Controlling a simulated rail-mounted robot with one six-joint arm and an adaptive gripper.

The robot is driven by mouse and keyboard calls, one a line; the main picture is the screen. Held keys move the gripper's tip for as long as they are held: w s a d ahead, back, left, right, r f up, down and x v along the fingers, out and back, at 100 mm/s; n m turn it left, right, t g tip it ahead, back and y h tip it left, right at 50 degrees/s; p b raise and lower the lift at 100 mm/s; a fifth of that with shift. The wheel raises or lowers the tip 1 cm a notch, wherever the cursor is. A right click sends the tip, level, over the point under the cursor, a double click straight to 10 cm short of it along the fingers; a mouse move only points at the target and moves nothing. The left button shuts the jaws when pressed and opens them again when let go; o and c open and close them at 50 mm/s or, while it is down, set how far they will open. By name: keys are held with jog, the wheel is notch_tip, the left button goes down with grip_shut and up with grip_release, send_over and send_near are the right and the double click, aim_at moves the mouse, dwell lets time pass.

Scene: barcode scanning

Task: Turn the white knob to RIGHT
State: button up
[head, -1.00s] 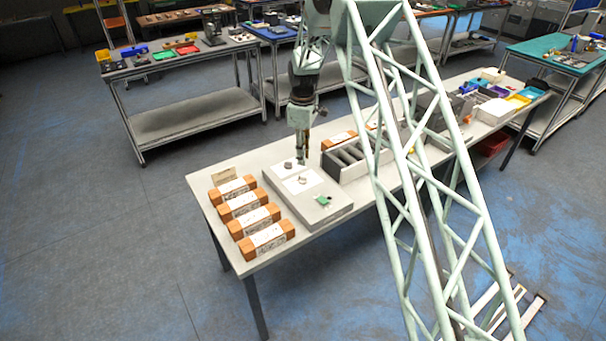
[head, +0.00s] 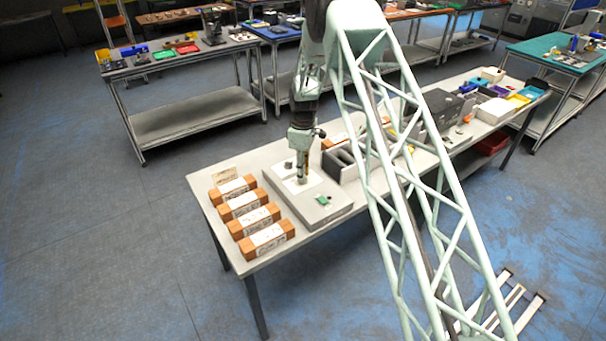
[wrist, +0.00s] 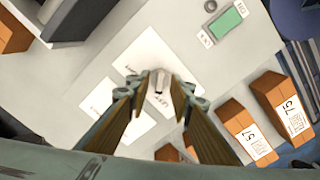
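The white knob (wrist: 159,79) stands on a white label sheet (wrist: 148,55) on the pale control box (head: 322,211). Lettering shows beside it; a word near my fingers seems to read LEFT. My gripper (wrist: 160,92) points down over the knob, with one finger on each side. The fingers look spread, and I cannot tell whether they touch the knob. In the head view my gripper (head: 302,181) hides this knob. A second, dark knob (head: 288,166) stands further back on the same box.
A green part (head: 322,200) sits at the box's near end; it also shows in the wrist view (wrist: 225,23). Several orange-brown boxes (head: 266,241) with white labels line the table left of the control box. A grey divided holder (head: 345,170) stands close on its right.

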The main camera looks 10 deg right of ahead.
grip_shut()
jog(key=shift+f+m+b, duration=0.1)
jog(key=shift+m+b, duration=0.85)
jog(key=shift+m, duration=0.25)
jog(key=m+b, duration=0.2)
jog(key=m, duration=0.2)
jog(key=m+b, duration=0.1)
jog(key=m, duration=0.3)
jog(key=shift+m+b, duration=0.35)
jog(key=shift+m, duration=0.05)
jog(key=shift+m+b, duration=0.5)
jog(key=shift+m, duration=1.8)
